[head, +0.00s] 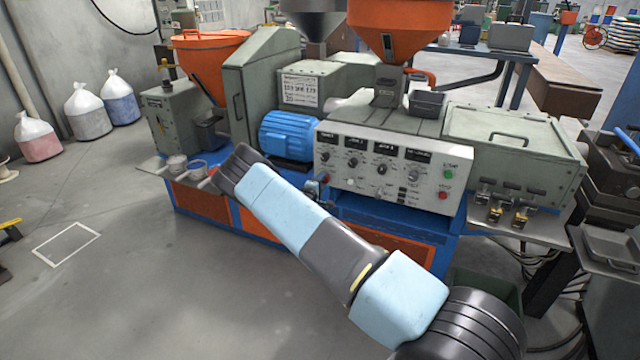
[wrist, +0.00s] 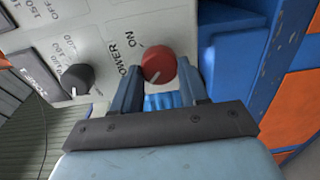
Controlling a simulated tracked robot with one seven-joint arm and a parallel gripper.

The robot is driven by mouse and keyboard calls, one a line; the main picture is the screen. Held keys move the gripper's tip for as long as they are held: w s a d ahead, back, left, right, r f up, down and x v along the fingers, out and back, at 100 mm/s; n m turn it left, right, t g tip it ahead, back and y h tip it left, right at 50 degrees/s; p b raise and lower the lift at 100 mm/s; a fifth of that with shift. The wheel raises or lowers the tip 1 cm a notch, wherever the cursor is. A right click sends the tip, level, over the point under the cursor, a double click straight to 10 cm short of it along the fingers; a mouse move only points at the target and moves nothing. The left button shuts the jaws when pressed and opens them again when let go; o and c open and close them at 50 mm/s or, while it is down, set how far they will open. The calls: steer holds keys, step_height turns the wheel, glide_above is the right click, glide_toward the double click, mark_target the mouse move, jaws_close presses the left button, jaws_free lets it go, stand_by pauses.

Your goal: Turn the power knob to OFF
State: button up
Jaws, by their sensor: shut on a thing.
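The power knob (wrist: 158,62) is round and red in the wrist view, on a pale control panel (wrist: 110,20). The words POWER and ON are printed beside it. In the head view my arm covers much of the area left of the panel (head: 350,143), and the gripper is hardly discernible there.
A black dial knob (wrist: 77,79) is beside the power knob in the wrist view. A blue and orange machine frame (wrist: 222,65) lies to the right. In the head view a blue motor (head: 288,135) stands left of the panel, and floor (head: 120,280) is open at left.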

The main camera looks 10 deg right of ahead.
steer(key=shift+a+f, duration=0.1)
steer(key=shift+f, duration=0.1)
steer(key=o, duration=0.8)
steer(key=shift+o, duration=1.3)
steer(key=shift+r, duration=0.1)
steer(key=shift+s, duration=0.1)
steer(key=v, duration=1.3)
steer(key=shift+s, duration=0.25)
steer(key=shift+a, duration=0.1)
